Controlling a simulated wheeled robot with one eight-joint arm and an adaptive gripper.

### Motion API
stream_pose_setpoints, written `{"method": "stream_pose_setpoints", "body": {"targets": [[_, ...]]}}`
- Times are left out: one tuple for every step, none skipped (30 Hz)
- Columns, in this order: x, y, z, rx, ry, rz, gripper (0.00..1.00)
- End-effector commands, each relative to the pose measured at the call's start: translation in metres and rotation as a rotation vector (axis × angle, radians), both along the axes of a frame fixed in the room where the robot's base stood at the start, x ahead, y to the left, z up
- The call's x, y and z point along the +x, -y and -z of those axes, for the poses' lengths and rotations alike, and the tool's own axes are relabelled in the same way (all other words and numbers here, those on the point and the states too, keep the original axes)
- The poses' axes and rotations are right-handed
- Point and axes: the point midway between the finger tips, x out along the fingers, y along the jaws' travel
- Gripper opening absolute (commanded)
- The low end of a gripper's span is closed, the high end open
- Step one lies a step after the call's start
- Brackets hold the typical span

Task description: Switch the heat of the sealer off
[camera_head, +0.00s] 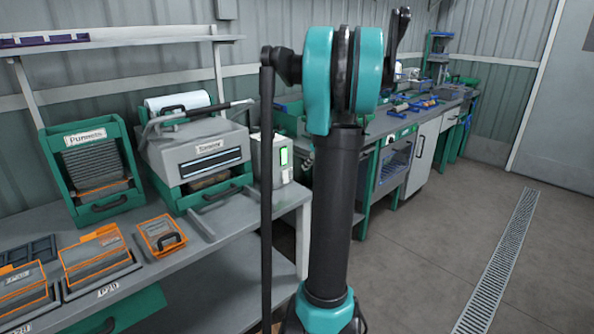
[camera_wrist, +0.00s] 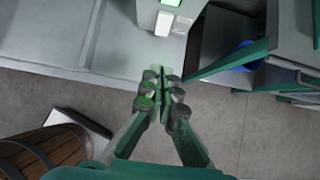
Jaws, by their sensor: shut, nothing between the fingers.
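The sealer (camera_head: 192,153) is a grey machine with a dark front window, a lever arm on top and a green drawer below, on the bench in the head view. At its right stands a small white box (camera_head: 283,168) with a lit green panel. A white box with a lit green patch (camera_wrist: 172,3) also shows at the top of the wrist view, with a pale block (camera_wrist: 163,23) below it. I cannot tell a heat switch or its position. My gripper (camera_wrist: 162,78) is shut and empty, its tips below that box in the picture. In the head view it is hidden.
The bench (camera_head: 215,235) holds a green punnet rack (camera_head: 88,168) and orange-edged trays (camera_head: 100,258). A second bench (camera_head: 425,118) stands at the right. A wooden barrel (camera_wrist: 40,150) is at lower left in the wrist view. Floor at the right is clear.

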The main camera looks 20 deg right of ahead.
Motion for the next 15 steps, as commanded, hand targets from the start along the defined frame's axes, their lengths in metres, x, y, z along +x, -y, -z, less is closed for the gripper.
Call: {"method": "stream_pose_setpoints", "body": {"targets": [[-0.003, 0.002, 0.002, -0.007, -0.020, -0.003, 0.00], [-0.004, 0.003, 0.002, -0.009, -0.025, -0.004, 0.00], [-0.004, 0.003, 0.003, -0.010, -0.028, -0.004, 0.00], [-0.004, 0.003, 0.003, -0.010, -0.027, -0.004, 0.00], [-0.004, 0.003, 0.003, -0.010, -0.027, -0.004, 0.00], [-0.004, 0.003, 0.003, -0.010, -0.026, -0.004, 0.00], [-0.004, 0.003, 0.003, -0.010, -0.026, -0.004, 0.00], [-0.004, 0.003, 0.003, -0.010, -0.026, -0.004, 0.00], [-0.004, 0.003, 0.003, -0.010, -0.026, -0.004, 0.00], [-0.003, 0.003, 0.003, -0.009, -0.026, -0.005, 0.00], [-0.003, 0.002, 0.004, -0.009, -0.026, -0.005, 0.00], [-0.001, 0.002, 0.006, -0.009, -0.026, -0.005, 0.00], [0.000, 0.002, 0.008, -0.010, -0.026, -0.006, 0.00], [0.002, 0.001, 0.011, -0.010, -0.026, -0.006, 0.00], [0.004, 0.000, 0.015, -0.010, -0.026, -0.006, 0.00]]}}
